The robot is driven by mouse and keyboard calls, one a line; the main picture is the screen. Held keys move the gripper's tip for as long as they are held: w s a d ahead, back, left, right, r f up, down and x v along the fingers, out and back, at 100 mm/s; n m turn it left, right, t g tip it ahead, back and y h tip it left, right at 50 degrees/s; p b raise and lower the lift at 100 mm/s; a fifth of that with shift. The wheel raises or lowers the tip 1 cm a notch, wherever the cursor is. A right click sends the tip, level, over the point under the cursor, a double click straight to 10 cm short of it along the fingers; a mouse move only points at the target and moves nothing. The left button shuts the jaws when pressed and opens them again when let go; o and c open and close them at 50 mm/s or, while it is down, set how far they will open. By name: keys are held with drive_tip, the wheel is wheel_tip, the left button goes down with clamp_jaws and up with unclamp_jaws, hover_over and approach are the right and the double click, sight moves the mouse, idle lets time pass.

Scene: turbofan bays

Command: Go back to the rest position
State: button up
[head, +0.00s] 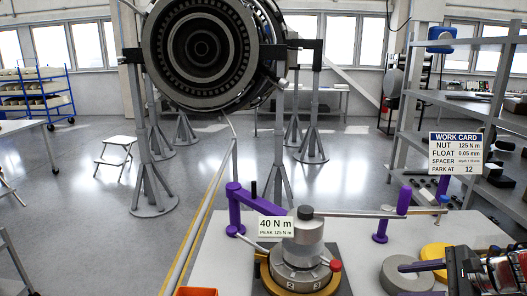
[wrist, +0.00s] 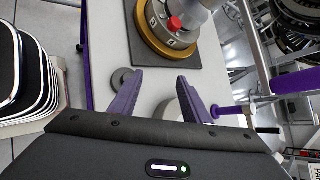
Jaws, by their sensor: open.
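My gripper (head: 408,268) is at the lower right of the head view, over the right part of the bench. In the wrist view its two purple fingers (wrist: 157,85) stand apart with nothing held between them. A grey round fixture with a gold base (head: 300,270) and a red knob stands on a dark mat left of my gripper; it shows at the top of the wrist view (wrist: 173,35). A long bar (head: 360,214) runs right from the fixture's dark cap, near a purple post (head: 392,225).
A grey disc (head: 405,276) and a yellow disc (head: 434,256) lie near my gripper. A 40 N m sign (head: 275,226) and a work card (head: 455,153) face me. Shelving (head: 450,100) stands at right, an engine (head: 205,50) behind. Open floor (head: 110,235) lies left.

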drive_tip(key=s+a+f+n+g+h, duration=0.1)
drive_tip(key=s+a+n+g+h, duration=0.45)
drive_tip(key=s+a+n, duration=0.65)
drive_tip(key=s+a+r+n+t+h, duration=0.1)
drive_tip(key=s+a+r+n+t, duration=0.2)
drive_tip(key=a+n, duration=0.5)
wheel_tip(320, 180, up, 2)
drive_tip(key=shift+s+a+t, duration=0.2)
drive_tip(key=shift+s+t, duration=0.15)
drive_tip(key=shift+s, duration=0.35)
